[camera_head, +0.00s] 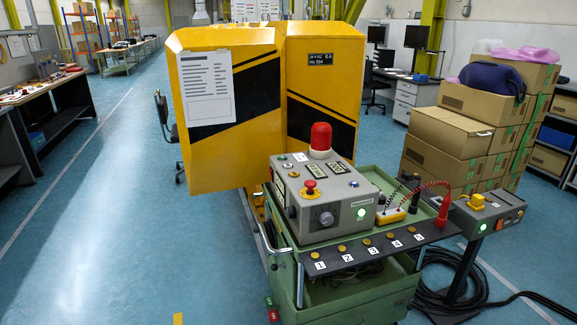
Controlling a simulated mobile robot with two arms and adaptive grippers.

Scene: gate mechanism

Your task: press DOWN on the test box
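A grey control box (340,213) sits on top of a green cart (340,300). It carries a red dome lamp (320,138), a red mushroom button (310,187) on a yellow base, a dark knob (326,218) and a lit green lamp (361,213). A smaller dark grey box (490,213) at the right has a yellow part on top and a lit green lamp. I cannot tell which box is the test box. No button marked DOWN is legible. Neither of my grippers is in view.
A black strip (370,249) with several numbered yellow buttons runs along the cart's front. A yellow gate machine (325,85) stands behind. Stacked cardboard boxes (450,145) stand at the right. Black cables (480,295) lie on the floor. The blue floor (110,220) at left is clear.

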